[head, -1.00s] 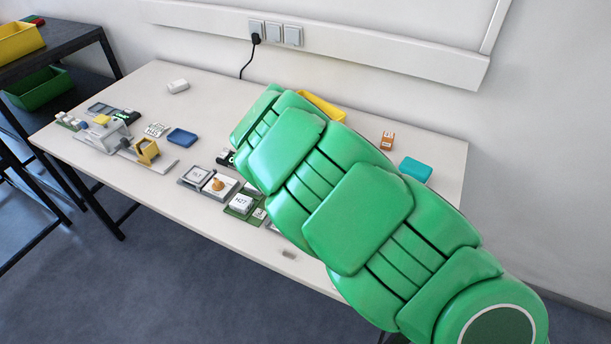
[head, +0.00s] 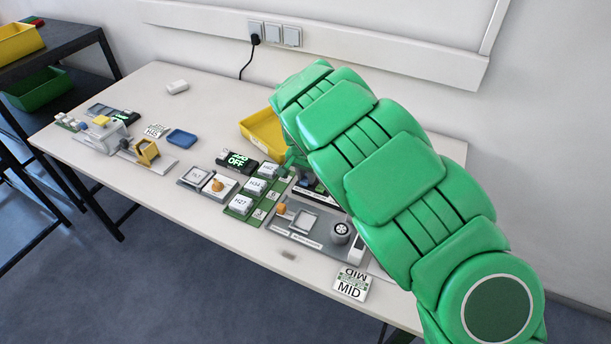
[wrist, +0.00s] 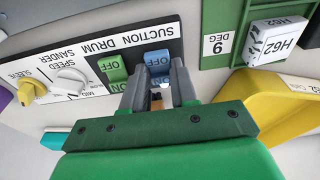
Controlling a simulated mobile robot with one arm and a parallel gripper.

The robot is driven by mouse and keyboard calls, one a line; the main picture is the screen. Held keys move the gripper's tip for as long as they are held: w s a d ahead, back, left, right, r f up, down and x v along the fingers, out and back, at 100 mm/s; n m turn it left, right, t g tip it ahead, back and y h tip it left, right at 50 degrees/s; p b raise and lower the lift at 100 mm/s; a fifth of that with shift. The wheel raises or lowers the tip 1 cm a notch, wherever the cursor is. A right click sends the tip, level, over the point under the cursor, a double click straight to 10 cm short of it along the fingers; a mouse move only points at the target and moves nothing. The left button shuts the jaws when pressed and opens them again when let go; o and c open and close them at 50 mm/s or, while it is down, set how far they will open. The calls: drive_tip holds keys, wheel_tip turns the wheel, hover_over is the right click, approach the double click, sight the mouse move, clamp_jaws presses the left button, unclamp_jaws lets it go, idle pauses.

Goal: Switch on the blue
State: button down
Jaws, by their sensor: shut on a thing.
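In the wrist view, seen upside down, a black-and-white control panel (wrist: 75,62) carries a blue rocker switch (wrist: 157,60) and a green rocker switch (wrist: 113,69) beside it. Both show the word OFF on their far halves and ON on their near halves. My gripper (wrist: 160,88) has its grey fingers at the blue switch, one on each side of its near half, which they partly hide. In the head view my green arm covers most of the panel and the gripper.
A yellow bin (head: 263,135) stands close to the arm, and a green board (head: 241,203) with white labelled boxes lies left of it. A grey tray (head: 307,238) with a small wheel lies in front. A yellow knob (wrist: 27,92) and a white knob (wrist: 69,83) stick up from the panel.

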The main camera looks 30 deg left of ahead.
sight(307, 180)
drive_tip(key=shift+w+g, duration=0.2)
drive_tip(key=shift+g, duration=0.5)
drive_tip(key=c, duration=0.9)
unclamp_jaws()
wheel_tip(307, 180, up, 8)
drive_tip(key=shift+f, duration=0.1)
drive_tip(key=shift+s, duration=0.15)
